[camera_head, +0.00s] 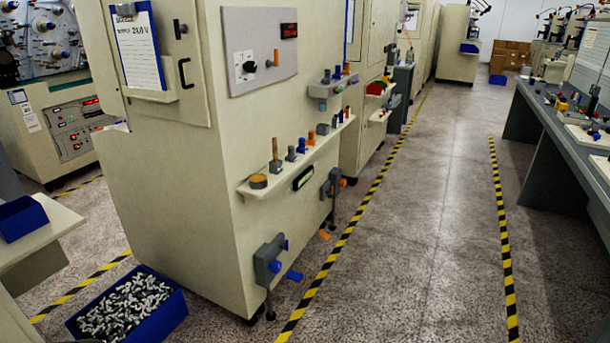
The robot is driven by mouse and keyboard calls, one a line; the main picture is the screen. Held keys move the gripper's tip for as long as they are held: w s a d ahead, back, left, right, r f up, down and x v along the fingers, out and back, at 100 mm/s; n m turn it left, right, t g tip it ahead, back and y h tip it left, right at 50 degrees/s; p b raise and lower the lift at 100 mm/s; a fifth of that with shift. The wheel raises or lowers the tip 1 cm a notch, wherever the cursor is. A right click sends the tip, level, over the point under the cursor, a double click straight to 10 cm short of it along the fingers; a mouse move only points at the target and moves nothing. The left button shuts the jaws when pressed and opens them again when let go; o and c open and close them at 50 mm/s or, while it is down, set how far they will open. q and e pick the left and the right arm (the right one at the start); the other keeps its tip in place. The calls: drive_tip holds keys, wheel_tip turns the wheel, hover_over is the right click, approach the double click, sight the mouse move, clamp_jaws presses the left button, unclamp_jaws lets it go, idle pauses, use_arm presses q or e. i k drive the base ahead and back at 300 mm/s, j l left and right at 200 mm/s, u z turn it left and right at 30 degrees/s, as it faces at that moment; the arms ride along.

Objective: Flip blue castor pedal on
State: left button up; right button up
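A blue castor pedal (294,275) sticks out low at the near castor of the beige machine cabinet (190,190), just above the floor. The castor's grey bracket (268,262) carries blue parts. Whether the pedal is up or down is too small to tell. An orange pedal (325,235) sits at the farther castor, whose grey bracket (331,186) is fixed to the same cabinet side. Neither of my grippers is in view.
A blue bin (168,318) of metal parts stands on the floor at the lower left. A shelf (300,160) with small items juts from the cabinet above the castors. Yellow-black tape (340,245) lines the open aisle (415,240). A grey workbench (545,115) stands at right.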

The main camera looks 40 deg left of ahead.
sight(295, 276)
drive_tip(key=u, duration=0.5)
drive_tip(key=i+u, duration=0.15)
drive_tip(key=u, duration=0.85)
drive_tip(key=i+l+u, duration=0.1)
drive_tip(key=u, duration=0.4)
drive_tip(key=l+u, duration=0.15)
drive_tip(key=u, duration=0.35)
drive_tip(key=i+l+u, duration=0.1)
drive_tip(key=u, duration=0.4)
drive_tip(key=l+u, duration=0.7)
drive_tip(key=l, duration=0.15)
drive_tip(key=l+u, duration=0.4)
drive_tip(key=l, duration=0.5)
drive_tip(key=k+l+u, duration=0.15)
drive_tip(key=l, duration=0.3)
drive_tip(key=k+l+u, duration=0.15)
drive_tip(key=l, duration=0.25)
drive_tip(key=k+l, duration=0.1)
drive_tip(key=l, duration=0.35)
drive_tip(key=k+l, duration=0.15)
drive_tip(key=l, duration=0.3)
drive_tip(key=k+l, duration=0.1)
drive_tip(key=l, duration=0.35)
drive_tip(key=k+l, duration=0.1)
drive_tip(key=l, duration=0.35)
drive_tip(key=u, duration=0.05)
